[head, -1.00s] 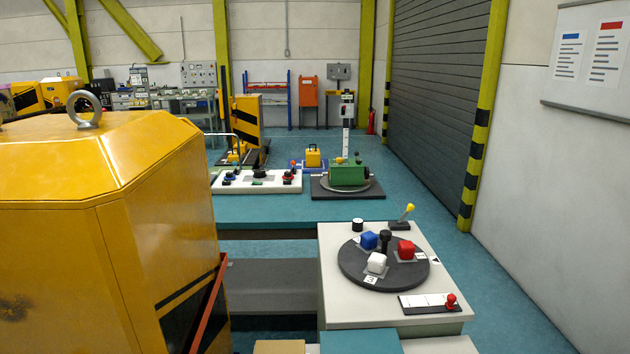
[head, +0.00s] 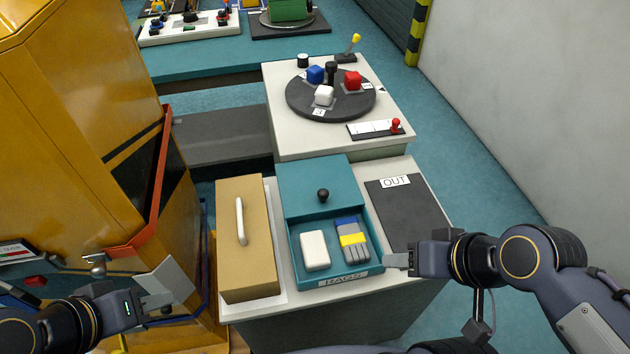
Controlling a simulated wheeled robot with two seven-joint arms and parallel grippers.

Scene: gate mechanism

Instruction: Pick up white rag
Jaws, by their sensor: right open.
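The white rag (head: 315,250) is a pale, rounded, folded block. It lies in the left half of the open teal tray (head: 337,284), whose front label reads RAGS. A blue, yellow and grey striped bundle (head: 352,240) lies to its right in the same tray. My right gripper (head: 398,261) is open, just right of the tray's front right corner and apart from the white rag. My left gripper (head: 172,284) is at the lower left, beside the yellow machine and away from the tray. Its jaw gap is not clear to me.
A tan box (head: 252,270) with a white handle stands left of the tray. A dark OUT mat (head: 408,215) lies empty at right. A teal lid with a black knob (head: 323,195) sits behind the rags. Further back is a round turntable (head: 345,105) with coloured cubes.

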